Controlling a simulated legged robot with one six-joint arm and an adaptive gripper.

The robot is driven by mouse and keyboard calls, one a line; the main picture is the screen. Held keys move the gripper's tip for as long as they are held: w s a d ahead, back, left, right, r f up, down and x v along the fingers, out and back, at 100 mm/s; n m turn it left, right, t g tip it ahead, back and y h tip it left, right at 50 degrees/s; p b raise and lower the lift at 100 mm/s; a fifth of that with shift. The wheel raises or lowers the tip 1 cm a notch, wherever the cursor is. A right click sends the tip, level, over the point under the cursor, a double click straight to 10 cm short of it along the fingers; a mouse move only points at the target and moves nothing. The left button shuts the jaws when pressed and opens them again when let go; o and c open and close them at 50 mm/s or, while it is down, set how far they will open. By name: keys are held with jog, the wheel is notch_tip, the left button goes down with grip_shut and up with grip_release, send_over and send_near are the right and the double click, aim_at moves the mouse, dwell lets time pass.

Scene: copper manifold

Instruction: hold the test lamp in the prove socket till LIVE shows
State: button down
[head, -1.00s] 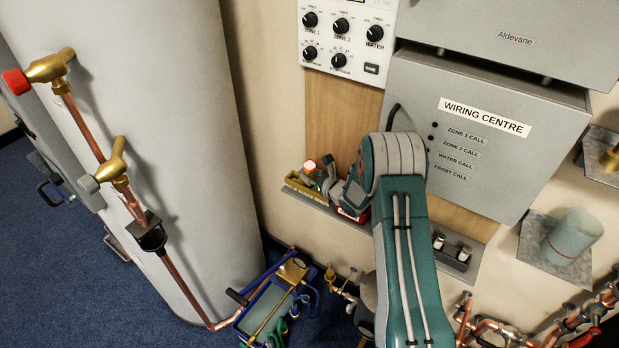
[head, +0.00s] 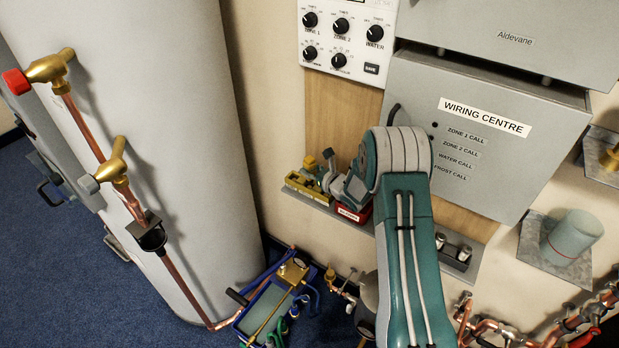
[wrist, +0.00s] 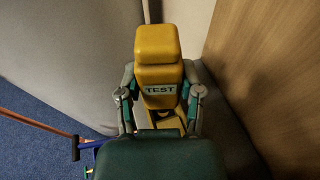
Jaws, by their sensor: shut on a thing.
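The test lamp (wrist: 158,45) is a yellow block with a TEST label, upright in the wrist view. My gripper (wrist: 161,94) is shut on it, one finger on each side. In the head view the lamp (head: 310,162) shows small at the gripper's left, above a yellow unit (head: 303,188) on the shelf. This unit looks like the prove unit. Its socket is hidden, so I cannot tell whether the lamp sits in it or just above. No glow shows on the lamp, and no LIVE sign is readable.
A red box (head: 352,214) stands on the shelf beside the yellow unit. The grey wiring centre (head: 480,165) is to the right, a large pale cylinder (head: 150,120) to the left. A blue-framed case (head: 270,300) with hoses lies on the floor below.

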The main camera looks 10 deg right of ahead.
jog(key=shift+r, duration=1.15)
jog(key=shift+s+r, duration=0.15)
jog(key=shift+s, duration=0.05)
jog(key=s+r+h, duration=0.1)
jog(key=s+r, duration=0.2)
jog(key=s, duration=0.3)
jog(key=s+r+m+h, duration=0.1)
jog(key=s+r, duration=0.1)
jog(key=s, duration=0.3)
jog(key=s+r+m+t, duration=0.1)
jog(key=s+r, duration=0.2)
jog(key=s, duration=0.3)
jog(key=shift+s+a+r+h, duration=0.15)
jog(key=shift+s+r+h, duration=0.15)
jog(key=shift+r+h, duration=0.1)
